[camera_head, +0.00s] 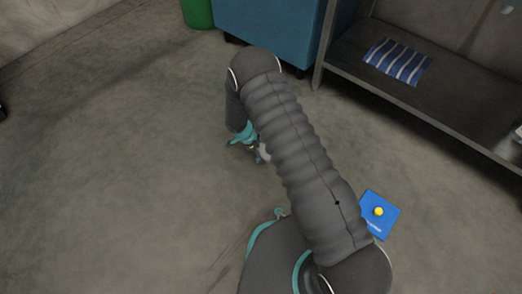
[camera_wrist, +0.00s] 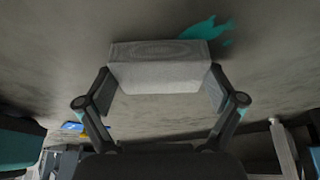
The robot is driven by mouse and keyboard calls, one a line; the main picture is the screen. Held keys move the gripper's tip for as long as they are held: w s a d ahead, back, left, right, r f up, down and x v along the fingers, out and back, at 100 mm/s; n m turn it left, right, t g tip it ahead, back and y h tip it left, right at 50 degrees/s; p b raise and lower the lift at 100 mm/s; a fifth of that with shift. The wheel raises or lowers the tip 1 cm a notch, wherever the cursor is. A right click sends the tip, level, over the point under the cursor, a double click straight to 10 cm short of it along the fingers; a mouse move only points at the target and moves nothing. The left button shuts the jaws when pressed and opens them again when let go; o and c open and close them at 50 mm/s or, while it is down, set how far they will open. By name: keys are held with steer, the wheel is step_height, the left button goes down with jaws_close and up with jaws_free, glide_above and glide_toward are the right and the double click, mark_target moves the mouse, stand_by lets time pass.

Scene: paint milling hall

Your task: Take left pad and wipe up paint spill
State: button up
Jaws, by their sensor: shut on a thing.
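My gripper (camera_wrist: 160,82) is shut on a pale grey block-shaped pad (camera_wrist: 158,70), with one finger at each end of it. A teal paint spill (camera_wrist: 208,37) with a jagged outline lies on the grey floor just beyond the pad's upper right in the wrist view. I cannot tell whether the pad touches the floor. In the head view the pad (camera_head: 264,151) shows as a small pale patch beside my arm, which hides most of the gripper.
A blue sheet (camera_head: 374,222) with a yellow knob-like thing (camera_head: 379,211) lies at the right. A metal shelf (camera_head: 450,103) holds a blue-and-white striped cloth (camera_head: 397,60). A blue cabinet (camera_head: 268,27) and green bin (camera_head: 197,12) stand behind. The floor at left is clear.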

steer(key=shift+w+a+r, duration=0.1)
steer(key=shift+w+a, duration=0.95)
steer(key=shift+a, duration=0.25)
steer(key=shift+w+a, duration=0.6)
steer(key=shift+a, duration=0.2)
steer(key=shift+w+a, duration=0.6)
steer(key=shift+a, duration=0.2)
steer(key=shift+s+d+f, duration=0.1)
steer(key=shift+s+d, duration=0.5)
steer(key=shift+d, duration=0.2)
steer(key=shift+s+d+f, duration=0.1)
steer(key=shift+s+d, duration=0.5)
steer(key=shift+d, duration=0.15)
steer(key=shift+s+d, duration=1.1)
steer(key=shift+d, duration=0.3)
steer(key=shift+r, duration=0.1)
steer(key=shift+r+p, duration=0.75)
steer(key=shift+r, duration=2.25)
steer(key=shift+r, duration=0.1)
steer(key=shift+r+p, duration=0.35)
steer(key=shift+r, duration=1.05)
